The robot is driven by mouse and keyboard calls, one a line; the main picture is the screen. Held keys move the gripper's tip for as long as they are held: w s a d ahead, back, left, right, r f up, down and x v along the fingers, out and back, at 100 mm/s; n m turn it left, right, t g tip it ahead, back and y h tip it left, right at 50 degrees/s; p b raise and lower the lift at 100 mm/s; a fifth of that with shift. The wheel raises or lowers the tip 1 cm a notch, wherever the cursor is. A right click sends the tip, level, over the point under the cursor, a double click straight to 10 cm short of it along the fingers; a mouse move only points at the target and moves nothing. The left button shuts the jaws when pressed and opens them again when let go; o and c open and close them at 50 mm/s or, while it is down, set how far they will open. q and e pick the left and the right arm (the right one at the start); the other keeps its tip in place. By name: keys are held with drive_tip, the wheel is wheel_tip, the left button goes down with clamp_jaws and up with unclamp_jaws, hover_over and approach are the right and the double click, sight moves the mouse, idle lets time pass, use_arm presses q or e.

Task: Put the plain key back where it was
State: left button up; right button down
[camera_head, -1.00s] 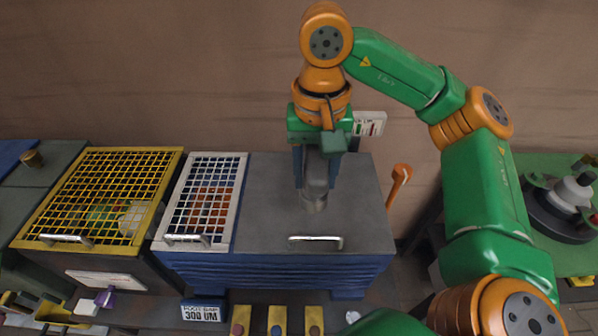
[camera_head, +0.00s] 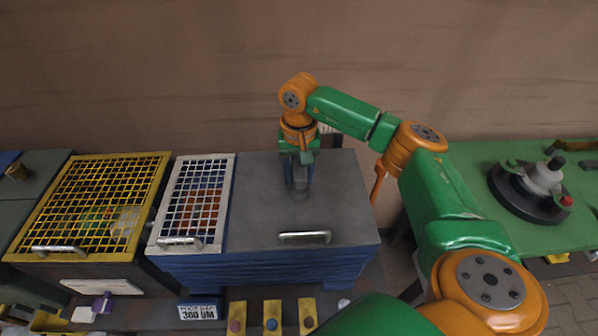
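I cannot make out the plain key with certainty. A small pale knob (camera_head: 344,303) shows at the bottom, partly hidden by my arm. My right gripper (camera_head: 299,190) points down over the grey lid (camera_head: 258,218) of the blue chest. A grey rounded shape shows at its fingertips; I cannot tell whether it is held or part of the lid. Three yellow holders along the front carry a dull purple knob (camera_head: 235,326), a blue knob (camera_head: 271,324) and a brownish knob (camera_head: 308,322). A purple knob (camera_head: 103,303) is at the left cabinet's front. My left gripper is not in view.
A yellow grid lid (camera_head: 92,205) and a white grid lid (camera_head: 195,201) lie left of the grey lid. A metal handle (camera_head: 304,236) is on the grey lid. A green table (camera_head: 470,185) with a dark round fixture (camera_head: 530,195) stands right. An orange lever (camera_head: 378,182) is behind my arm.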

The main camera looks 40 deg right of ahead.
drive_tip(key=shift+c, duration=1.6)
unclamp_jaws()
drive_tip(key=shift+s, duration=0.1)
drive_tip(key=shift+r, duration=0.1)
wheel_tip(320, 180, up, 6)
drive_tip(key=shift+r+b, duration=0.2)
drive_tip(key=shift+b, duration=0.6)
wheel_tip(320, 180, up, 6)
drive_tip(key=shift+f+p, duration=0.1)
drive_tip(key=shift+p, duration=0.4)
drive_tip(key=shift+f, duration=0.1)
